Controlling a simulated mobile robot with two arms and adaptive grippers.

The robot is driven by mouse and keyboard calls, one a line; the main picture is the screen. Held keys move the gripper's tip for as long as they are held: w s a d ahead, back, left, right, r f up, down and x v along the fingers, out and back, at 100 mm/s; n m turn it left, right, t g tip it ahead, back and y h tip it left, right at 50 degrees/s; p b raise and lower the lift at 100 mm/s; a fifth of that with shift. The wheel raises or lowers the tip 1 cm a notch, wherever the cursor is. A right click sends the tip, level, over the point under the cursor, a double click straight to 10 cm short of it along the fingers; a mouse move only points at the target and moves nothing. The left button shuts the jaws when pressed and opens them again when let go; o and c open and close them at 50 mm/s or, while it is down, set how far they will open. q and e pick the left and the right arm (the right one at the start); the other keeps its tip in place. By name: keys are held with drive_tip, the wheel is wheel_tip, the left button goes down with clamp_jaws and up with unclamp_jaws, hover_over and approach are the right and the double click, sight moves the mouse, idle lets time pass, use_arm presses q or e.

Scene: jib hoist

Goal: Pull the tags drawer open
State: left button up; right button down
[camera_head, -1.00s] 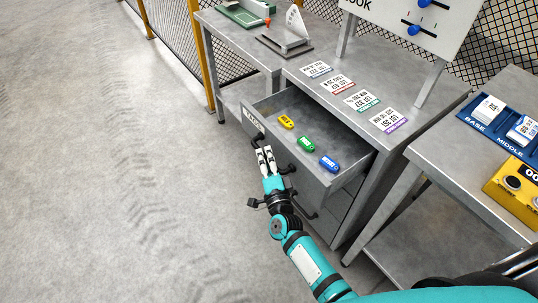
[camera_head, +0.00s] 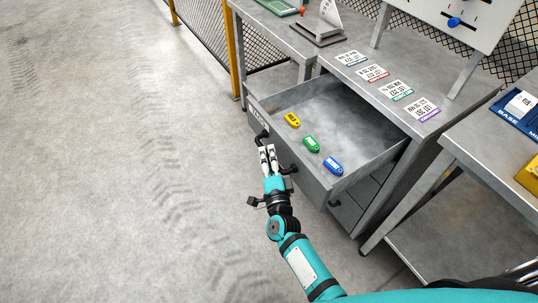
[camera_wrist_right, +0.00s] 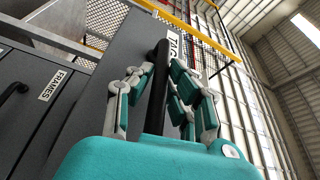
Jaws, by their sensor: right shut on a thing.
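The grey tags drawer (camera_head: 345,110) stands well out of its cabinet in the head view. A yellow tag (camera_head: 292,120), a green tag (camera_head: 311,144) and a blue tag (camera_head: 333,165) lie inside it. Its front carries a partly visible label (camera_wrist_right: 174,44) and a dark bar handle (camera_wrist_right: 157,88). My right gripper (camera_head: 267,150) is at the drawer front, shut on the handle, with its fingers on both sides of the bar in the right wrist view. My left gripper is not in view.
Several printed cards (camera_head: 397,91) lie on the cabinet top below a white board (camera_head: 465,20). A lower drawer labelled FRAMES (camera_wrist_right: 53,86) is closed. A side table with a blue tray (camera_head: 500,105) stands at right. The floor at left is clear.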

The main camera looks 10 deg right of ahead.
drive_tip(key=shift+f, duration=0.1)
drive_tip(key=c, duration=1.3)
unclamp_jaws()
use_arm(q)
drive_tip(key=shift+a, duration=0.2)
use_arm(e)
drive_tip(key=s, duration=1.2)
drive_tip(key=shift+a+f, duration=0.2)
drive_tip(key=shift+f, duration=0.2)
